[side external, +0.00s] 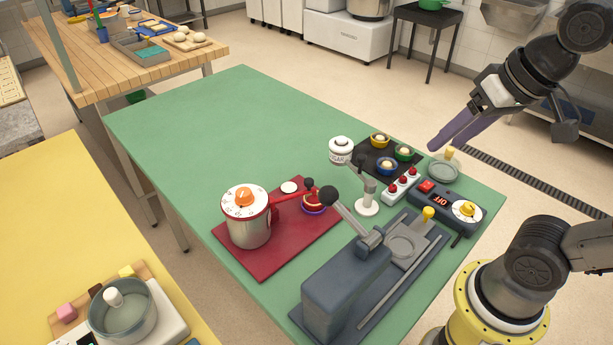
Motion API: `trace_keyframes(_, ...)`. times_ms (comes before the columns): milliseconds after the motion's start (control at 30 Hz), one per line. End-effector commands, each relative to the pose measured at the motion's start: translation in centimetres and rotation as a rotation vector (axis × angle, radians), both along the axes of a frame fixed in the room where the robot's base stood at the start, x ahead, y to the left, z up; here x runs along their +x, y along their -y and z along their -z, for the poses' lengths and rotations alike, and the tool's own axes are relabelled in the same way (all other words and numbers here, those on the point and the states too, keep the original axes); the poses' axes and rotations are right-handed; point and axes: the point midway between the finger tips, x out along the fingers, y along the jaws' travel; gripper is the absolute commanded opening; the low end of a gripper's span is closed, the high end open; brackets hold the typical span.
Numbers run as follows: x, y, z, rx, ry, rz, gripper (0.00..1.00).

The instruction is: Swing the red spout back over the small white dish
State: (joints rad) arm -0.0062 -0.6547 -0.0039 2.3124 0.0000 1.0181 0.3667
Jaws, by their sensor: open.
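The red spout (289,198) extends right from a silver pot with a red rim and white dial top (245,215). Its outer end, near a small dark knob (309,183), is above or beside a purple-rimmed dish (313,209); I cannot tell exactly which. The small white dish (289,187) lies behind the spout on the red base board (264,261), apart from the spout in this view. My gripper (434,147), with long purple fingers, is open and empty. It hangs at the upper right, well away from the spout.
A grey press with a long lever and black ball (328,196) stands in front right of the spout. A white sugar jar (341,150), a black tray of small bowls (366,171) and a dark control box (448,202) stand right. The green table's far left is clear.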

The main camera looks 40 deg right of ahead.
Motion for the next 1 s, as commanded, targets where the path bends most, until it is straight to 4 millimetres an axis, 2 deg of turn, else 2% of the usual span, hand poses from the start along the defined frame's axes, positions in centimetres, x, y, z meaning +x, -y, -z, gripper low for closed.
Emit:
trace_keyframes(100,2.8,-0.3,-1.9,0.050,-0.039,0.093,0.59)
trace_keyframes(233,6.3,-0.7,-3.4,0.097,-0.092,0.194,0.59)
trace_keyframes(333,9.7,-1.3,-4.0,0.128,-0.142,0.270,0.59)
trace_keyframes(467,14.1,-2.1,-3.7,0.152,-0.209,0.355,0.59)
trace_keyframes(600,18.8,-3.3,-2.0,0.156,-0.284,0.419,0.59)
trace_keyframes(800,23.9,-5.1,2.3,0.130,-0.382,0.433,0.59)
trace_keyframes(900,25.2,-5.7,4.3,0.116,-0.419,0.425,0.59)
trace_keyframes(1000,25.4,-6.0,5.9,0.102,-0.451,0.421,0.59)
